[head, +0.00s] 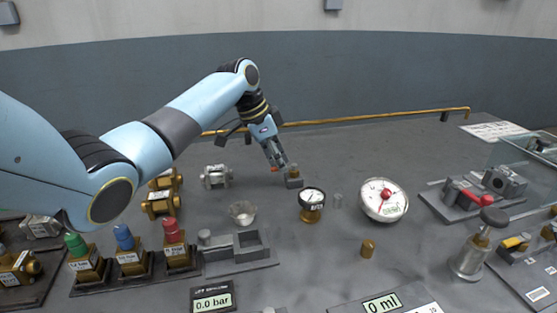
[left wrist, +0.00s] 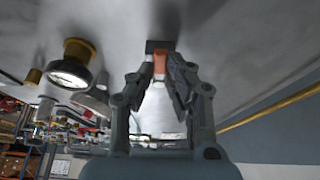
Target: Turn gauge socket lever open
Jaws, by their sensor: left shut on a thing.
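My left gripper (head: 278,166) reaches down from the back to a small dark block (head: 293,183) with a brass top, which looks like the gauge socket. In the left wrist view the gripper (left wrist: 162,80) is shut on an orange piece, apparently the lever (left wrist: 160,63), next to the dark block (left wrist: 160,46). The fingers hide part of the lever, and its exact angle cannot be told. A small brass gauge (head: 312,198) stands apart, right of the block; it also shows in the left wrist view (left wrist: 72,66). My right gripper is not in view.
A large white dial gauge (head: 384,200) lies farther right. A clear cup (head: 243,212) and a grey tray (head: 240,264) are in front. A brass pipe (head: 370,117) runs behind. The table between pipe and gauges is clear.

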